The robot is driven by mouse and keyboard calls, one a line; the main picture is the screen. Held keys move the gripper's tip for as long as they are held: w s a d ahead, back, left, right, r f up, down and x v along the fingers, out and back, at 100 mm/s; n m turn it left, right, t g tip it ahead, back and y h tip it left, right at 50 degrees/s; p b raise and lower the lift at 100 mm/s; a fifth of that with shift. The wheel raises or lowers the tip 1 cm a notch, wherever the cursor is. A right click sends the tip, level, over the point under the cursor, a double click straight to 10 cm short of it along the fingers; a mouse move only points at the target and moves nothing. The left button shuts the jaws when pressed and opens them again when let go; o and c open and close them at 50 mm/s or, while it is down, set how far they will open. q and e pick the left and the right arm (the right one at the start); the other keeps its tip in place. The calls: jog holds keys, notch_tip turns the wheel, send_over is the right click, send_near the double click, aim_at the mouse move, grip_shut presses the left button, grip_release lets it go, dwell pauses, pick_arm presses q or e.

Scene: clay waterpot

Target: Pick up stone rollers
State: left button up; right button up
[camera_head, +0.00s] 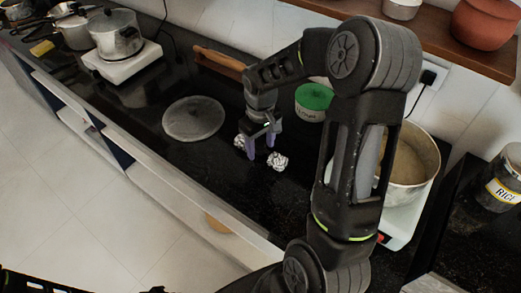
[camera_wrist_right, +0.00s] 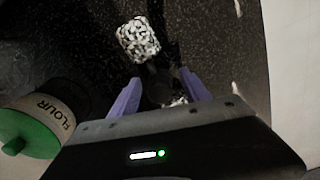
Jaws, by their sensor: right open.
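Two small white-and-dark speckled pieces, which I take for the stone rollers, sit on the black counter. One roller (camera_head: 277,162) is just right of my right gripper (camera_head: 261,150), and the other roller (camera_head: 239,142) is just left of it. In the right wrist view, one speckled roller (camera_wrist_right: 137,40) lies beyond the fingertips (camera_wrist_right: 160,84). A bit of speckled surface (camera_wrist_right: 179,101) shows close to the right finger, mostly hidden. My left gripper does not show.
A round grey stone disc (camera_head: 194,118) lies left of the gripper. A wooden rolling pin (camera_head: 220,64) and a green-lidded flour jar (camera_head: 312,102) stand behind. A large pot (camera_head: 412,165) is on the right, partly behind my right arm. Counter in front is clear.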

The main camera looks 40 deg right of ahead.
jog(key=shift+c, duration=0.3)
grip_shut()
dwell(0.4)
jog(key=shift+r, duration=0.1)
dwell(0.7)
